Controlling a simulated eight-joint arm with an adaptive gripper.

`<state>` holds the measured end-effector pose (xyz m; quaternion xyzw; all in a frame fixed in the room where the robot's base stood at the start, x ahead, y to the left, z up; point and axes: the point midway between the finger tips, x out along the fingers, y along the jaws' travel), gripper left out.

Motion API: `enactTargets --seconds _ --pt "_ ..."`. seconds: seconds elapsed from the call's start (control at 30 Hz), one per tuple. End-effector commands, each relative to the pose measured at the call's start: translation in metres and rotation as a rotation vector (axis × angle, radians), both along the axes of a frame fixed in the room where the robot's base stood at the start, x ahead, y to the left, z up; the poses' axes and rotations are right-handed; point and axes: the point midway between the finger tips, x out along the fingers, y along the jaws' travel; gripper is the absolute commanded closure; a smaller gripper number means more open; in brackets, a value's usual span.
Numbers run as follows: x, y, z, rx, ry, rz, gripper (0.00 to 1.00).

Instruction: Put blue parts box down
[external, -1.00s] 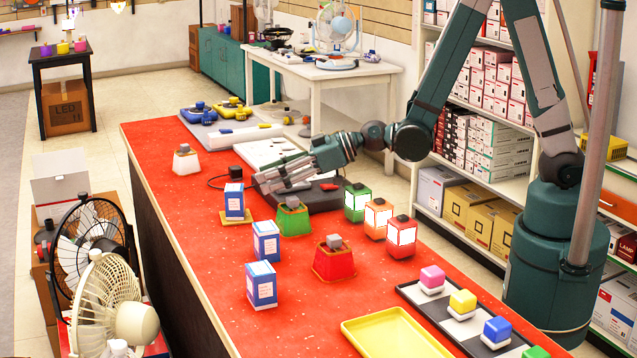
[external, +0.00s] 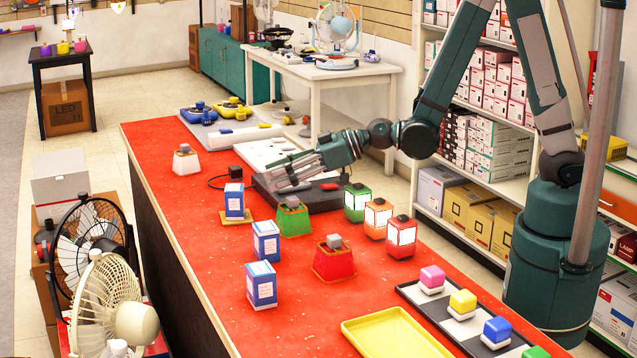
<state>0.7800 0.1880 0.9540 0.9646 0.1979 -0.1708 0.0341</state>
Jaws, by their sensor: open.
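A blue and white parts box (external: 234,200) stands upright on a small tan pad (external: 236,217) on the red workbench (external: 215,285). Two similar blue and white boxes, a middle one (external: 266,241) and a nearer one (external: 262,285), stand upright directly on the bench. My gripper (external: 274,176) is open and appears empty. It is up and to the right of the box on the pad, apart from it, and overlaps the dark flat device (external: 325,195) in the picture. Its exact height above the device is hard to tell.
Green (external: 293,218), red (external: 334,261) and white (external: 186,160) tapered pieces stand on the bench. Lit green (external: 357,202), orange (external: 378,218) and red (external: 401,237) lanterns stand to the right. A yellow tray (external: 395,333) is at the front. The bench's left strip is clear.

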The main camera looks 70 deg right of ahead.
Motion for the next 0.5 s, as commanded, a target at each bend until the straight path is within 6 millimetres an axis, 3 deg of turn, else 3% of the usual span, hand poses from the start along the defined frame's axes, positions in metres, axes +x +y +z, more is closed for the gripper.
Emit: enactTargets --seconds 0.5 --pt "-0.011 -0.008 0.014 -0.007 0.032 -0.006 0.49"
